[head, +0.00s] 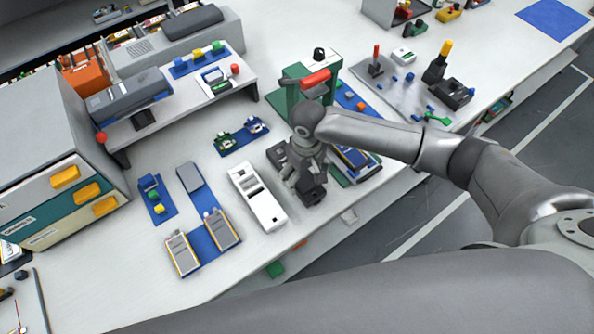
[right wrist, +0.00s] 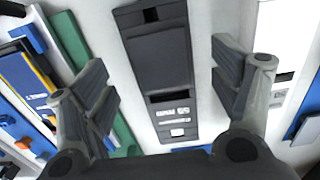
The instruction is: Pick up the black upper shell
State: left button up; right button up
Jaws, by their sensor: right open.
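The black upper shell (right wrist: 158,50) is a long dark panel with rectangular cut-outs, lying flat in the middle of the right wrist view. In the head view its near end (head: 313,194) shows under my right gripper (head: 303,178), which hides much of it. My right gripper is open and empty, pointing down above the shell. In the right wrist view its two fingers (right wrist: 162,88) stand on either side of the shell, with the shell between them in the picture. Whether they are at its height I cannot tell. My left gripper is not in view.
A white shell (head: 262,202) lies just left of the black one. A green press with a red handle (head: 315,80) stands behind my gripper. Blue mats with parts (head: 207,235) lie to the left. The table's front edge is near.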

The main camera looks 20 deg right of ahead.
aim_at(305, 181)
jog(key=shift+s+f+p, duration=0.1)
jog(key=shift+f+p, duration=0.2)
jog(key=shift+f, duration=1.6)
jog(key=c, duration=1.1)
